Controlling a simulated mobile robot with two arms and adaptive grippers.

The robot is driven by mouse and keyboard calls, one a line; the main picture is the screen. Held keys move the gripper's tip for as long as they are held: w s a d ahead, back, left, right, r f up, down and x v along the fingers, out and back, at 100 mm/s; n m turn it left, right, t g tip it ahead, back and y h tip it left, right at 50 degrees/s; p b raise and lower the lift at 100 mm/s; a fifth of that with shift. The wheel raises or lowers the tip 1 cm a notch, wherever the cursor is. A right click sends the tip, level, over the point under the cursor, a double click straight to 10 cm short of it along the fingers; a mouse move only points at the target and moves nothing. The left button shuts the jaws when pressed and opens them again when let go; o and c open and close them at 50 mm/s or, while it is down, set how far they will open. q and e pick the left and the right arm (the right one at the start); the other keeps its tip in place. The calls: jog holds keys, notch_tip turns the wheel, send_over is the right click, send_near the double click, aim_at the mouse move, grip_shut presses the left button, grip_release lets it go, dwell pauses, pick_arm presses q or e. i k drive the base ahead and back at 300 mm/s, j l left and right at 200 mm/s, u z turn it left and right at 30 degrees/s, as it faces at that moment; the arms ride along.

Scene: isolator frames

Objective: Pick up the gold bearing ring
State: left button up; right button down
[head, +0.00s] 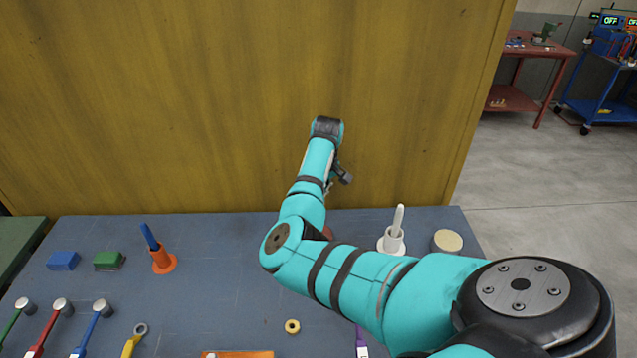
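The gold bearing ring (292,326) lies flat on the blue-grey tabletop near the front middle, with its hole facing up. Nothing touches it. My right arm, turquoise, reaches in from the right and rises over the back of the table, behind and above the ring. A small dark piece that looks like part of my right gripper (343,175) shows beside the raised forearm, well away from the ring. Its fingers are mostly hidden, so their opening does not show. My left gripper is out of view.
A ring-ended yellow tool (133,341) lies front left. A white holder (391,242) and round tan-topped piece (447,241) stand right. A wooden panel (200,100) rises behind.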

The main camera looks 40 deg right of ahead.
aim_at(292, 326)
jog(key=k+j, duration=0.5)
jog(key=j, duration=0.15)
jog(key=k+j, duration=0.5)
jog(key=j, duration=0.15)
jog(key=k+j, duration=0.55)
jog(key=j, duration=0.1)
